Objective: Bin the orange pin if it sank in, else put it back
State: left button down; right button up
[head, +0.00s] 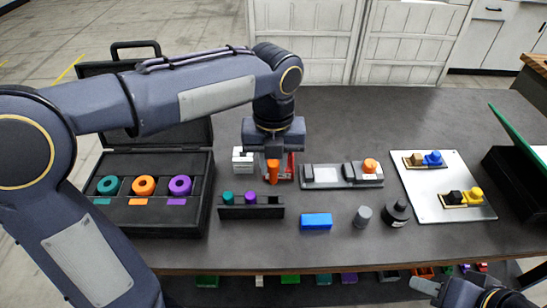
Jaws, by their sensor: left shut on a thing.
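My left gripper (274,160) points down over the middle of the table, shut on the orange pin (273,173), which hangs upright below it. Whether the pin's lower end touches anything is hard to tell. A black rack (250,212) in front of it holds a teal pin (228,197) and a purple pin (250,197); its right end shows no pin. A grey fixture (326,176) with an orange knob (370,165) stands right of the gripper. Part of my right gripper (465,293) shows at the bottom right; its fingers are unclear.
A black case (150,218) at left holds teal, orange and purple rings. A white block (243,160) stands behind the rack. A blue block (316,221), grey cylinder (362,216) and black round weight (396,212) lie in front. A pale plate (440,180) and dark green-lidded box (518,182) are right.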

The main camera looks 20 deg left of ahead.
aim_at(273, 180)
pick_arm(q)
jog(key=shift+f+b, duration=2.35)
jog(key=shift+f, duration=0.5)
jog(key=shift+p, duration=0.55)
jog(key=shift+f+b, duration=0.8)
jog(key=shift+f, duration=0.4)
jog(key=c, duration=0.7)
grip_release()
jog(key=shift+c, duration=0.2)
jog(key=shift+r, duration=0.1)
